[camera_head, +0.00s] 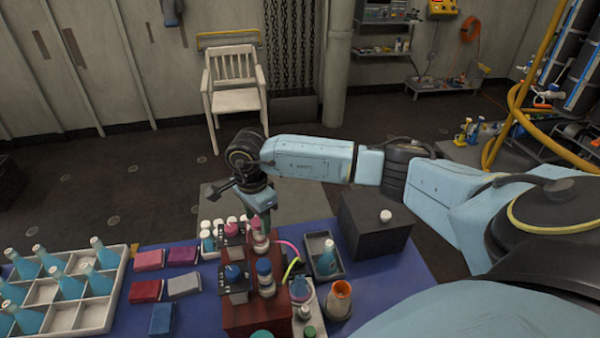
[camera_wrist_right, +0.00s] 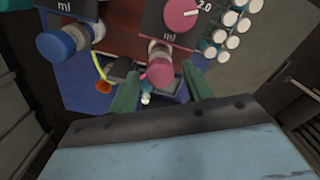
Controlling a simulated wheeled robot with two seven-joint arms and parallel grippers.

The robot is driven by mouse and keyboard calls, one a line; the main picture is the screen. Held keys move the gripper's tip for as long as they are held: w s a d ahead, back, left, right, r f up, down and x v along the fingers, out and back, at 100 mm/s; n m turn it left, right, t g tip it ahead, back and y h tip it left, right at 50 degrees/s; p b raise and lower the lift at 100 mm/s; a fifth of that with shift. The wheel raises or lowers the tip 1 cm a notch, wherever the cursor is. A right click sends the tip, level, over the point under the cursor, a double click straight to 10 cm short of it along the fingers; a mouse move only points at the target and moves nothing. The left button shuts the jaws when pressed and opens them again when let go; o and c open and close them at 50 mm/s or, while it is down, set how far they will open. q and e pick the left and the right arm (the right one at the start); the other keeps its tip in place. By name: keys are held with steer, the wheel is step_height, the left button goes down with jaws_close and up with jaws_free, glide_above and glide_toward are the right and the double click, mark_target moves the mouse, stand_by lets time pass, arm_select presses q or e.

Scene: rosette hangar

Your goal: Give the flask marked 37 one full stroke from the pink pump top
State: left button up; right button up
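A pink pump top (camera_head: 256,223) stands on the red-brown pump block (camera_head: 245,318), with a pink dial (camera_head: 231,230) beside it. In the right wrist view the pink pump top (camera_wrist_right: 160,72) lies between the two green fingers of my right gripper (camera_wrist_right: 159,76). The fingers are apart, and whether they touch it I cannot tell. In the head view my right gripper (camera_head: 263,212) hangs over the back of the block. One teal flask (camera_head: 327,260) sits in a small grey tray (camera_head: 312,242). No number 37 is readable. My left gripper is out of view.
A blue pump top (camera_head: 264,266) and blue dial (camera_head: 233,272) stand nearer on the block. A white rack (camera_head: 100,312) of several flasks is at left. White-capped vials (camera_head: 207,233) stand behind.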

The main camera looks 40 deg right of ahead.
steer(key=shift+r, duration=0.1)
stand_by(0.5)
steer(key=shift+r+p, duration=2.1)
steer(key=shift+r, duration=1.35)
steer(key=shift+d, duration=0.1)
